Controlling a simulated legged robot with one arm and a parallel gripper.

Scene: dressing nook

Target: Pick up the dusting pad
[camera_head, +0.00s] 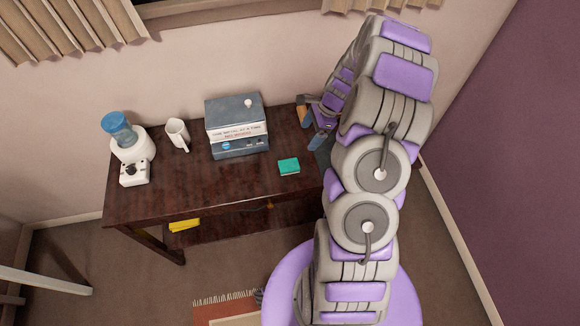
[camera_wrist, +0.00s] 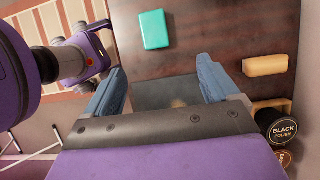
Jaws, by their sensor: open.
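A small teal block (camera_head: 289,166), which looks like the dusting pad, lies flat on the dark wooden table near its front edge. In the wrist view the teal block (camera_wrist: 154,30) is at the top centre, beyond my fingertips and clear of them. My gripper (camera_head: 313,130) is over the right end of the table, to the right of the block. In the wrist view my gripper (camera_wrist: 163,88) has its two blue fingers wide apart. A flat dark grey piece (camera_wrist: 165,93) shows between them; I cannot tell what it is. Nothing is visibly held.
A tan block (camera_wrist: 265,65) and a black polish tin (camera_wrist: 283,130) are beside my right finger. A yellow item (camera_head: 184,225) is on the lower shelf.

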